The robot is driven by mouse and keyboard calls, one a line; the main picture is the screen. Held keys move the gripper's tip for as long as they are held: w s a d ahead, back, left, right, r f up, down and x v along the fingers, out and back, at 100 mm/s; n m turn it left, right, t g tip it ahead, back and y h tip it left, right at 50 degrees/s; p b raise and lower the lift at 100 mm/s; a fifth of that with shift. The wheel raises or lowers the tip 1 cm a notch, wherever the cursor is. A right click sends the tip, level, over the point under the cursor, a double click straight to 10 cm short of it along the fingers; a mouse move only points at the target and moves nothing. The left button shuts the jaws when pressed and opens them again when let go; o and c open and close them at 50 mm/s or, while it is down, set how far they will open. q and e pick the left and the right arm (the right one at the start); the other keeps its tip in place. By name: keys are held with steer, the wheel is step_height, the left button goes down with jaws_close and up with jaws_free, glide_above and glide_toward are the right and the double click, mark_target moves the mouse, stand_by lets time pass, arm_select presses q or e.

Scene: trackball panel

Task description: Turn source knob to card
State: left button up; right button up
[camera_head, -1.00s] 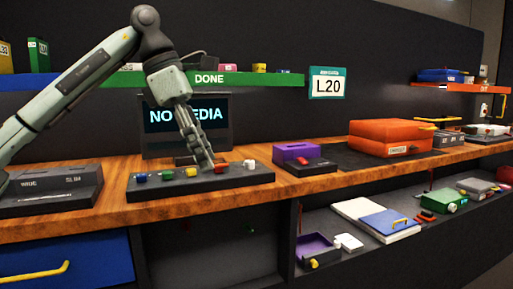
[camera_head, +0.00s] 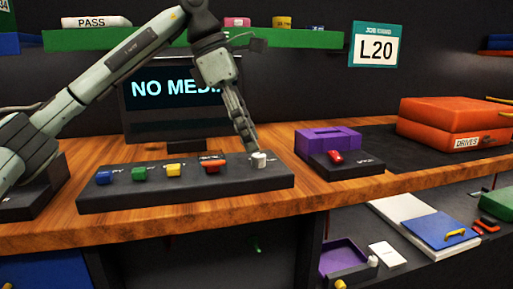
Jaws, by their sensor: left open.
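The black control panel (camera_head: 190,193) lies on the wooden bench. On it, from left to right, are a blue button (camera_head: 103,177), a green one (camera_head: 139,174), a yellow one (camera_head: 173,170), a red-orange part (camera_head: 212,166) and a white knob (camera_head: 259,160) at the right end. The small labels are too blurred to read. My left gripper (camera_head: 252,150) is open and points down, with its fingertips right at the white knob. I cannot tell whether they touch it. The monitor (camera_head: 170,88) behind reads "NO MEDIA", partly covered by my gripper. My right gripper is out of view.
A purple block on a black base with a red switch (camera_head: 336,157) stands right of the panel. Orange drive cases (camera_head: 455,125) stand farther right. A green shelf (camera_head: 300,40) runs above. A lower shelf holds a blue folder (camera_head: 440,228) and a purple tray (camera_head: 343,258).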

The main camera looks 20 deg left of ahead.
mark_target(258, 155)
arm_select(q)
steer(key=shift+x, duration=1.8)
steer(key=shift+w, duration=0.1)
jaws_close()
